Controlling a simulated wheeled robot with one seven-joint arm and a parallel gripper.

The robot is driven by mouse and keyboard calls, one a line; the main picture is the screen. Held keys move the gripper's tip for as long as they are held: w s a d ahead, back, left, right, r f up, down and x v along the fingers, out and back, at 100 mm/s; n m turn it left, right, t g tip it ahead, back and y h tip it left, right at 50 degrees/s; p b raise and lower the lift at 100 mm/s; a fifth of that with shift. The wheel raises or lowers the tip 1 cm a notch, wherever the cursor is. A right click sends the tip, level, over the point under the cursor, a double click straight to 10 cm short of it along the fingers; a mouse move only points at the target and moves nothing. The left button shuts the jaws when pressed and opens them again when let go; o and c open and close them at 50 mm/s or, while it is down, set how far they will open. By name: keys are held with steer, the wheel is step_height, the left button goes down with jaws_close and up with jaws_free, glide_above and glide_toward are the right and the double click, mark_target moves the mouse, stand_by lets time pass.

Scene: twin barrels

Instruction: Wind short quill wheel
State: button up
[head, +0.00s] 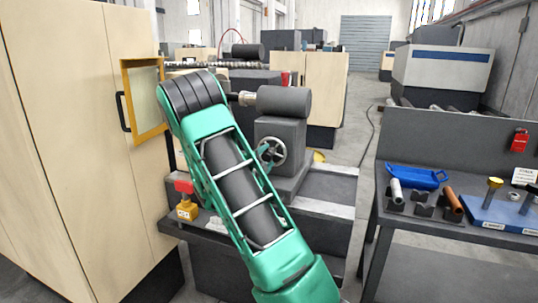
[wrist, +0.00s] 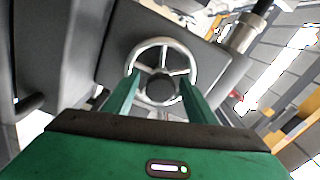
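The quill wheel (head: 272,153) is a small silver handwheel with spokes on the grey tailstock (head: 281,135) of a lathe. In the wrist view the wheel (wrist: 163,62) fills the upper middle, with its dark round hub (wrist: 160,88) low in the ring. My gripper (wrist: 160,84) is open. Its two green fingers stand apart in front of the wheel's lower half, one on each side of the hub. Whether the fingertips touch the rim cannot be told. In the head view my green arm hides most of my gripper.
A beige cabinet (head: 75,160) with a yellow-framed window stands close on the left. A workbench (head: 460,205) on the right holds a blue tray (head: 415,177) and several cylinders. A red-topped yellow block (head: 186,207) sits left of my arm. Clear floor shows between lathe and bench.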

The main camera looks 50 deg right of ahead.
steer(key=shift+v, duration=3.5)
steer(key=shift+s+d, duration=0.2)
steer(key=shift+s, duration=0.1)
steer(key=s+a+f+n+g+y, duration=0.1)
steer(key=s+f+n+g+y, duration=0.15)
steer(key=s, duration=0.55)
steer(key=s+f+n+g+y, duration=0.2)
steer(key=s+g+y, duration=0.2)
steer(key=s, duration=0.5)
steer(key=s+a+n+y, duration=0.5)
steer(key=s+a+n, duration=0.3)
steer(key=a, duration=0.3)
steer(key=s+a+n+y, duration=0.5)
steer(key=s+a+n, duration=0.3)
steer(key=a, duration=0.4)
steer(key=shift+s+a+r+n, duration=0.15)
steer(key=shift+s+r+n, duration=0.1)
steer(key=shift+r+n, duration=0.3)
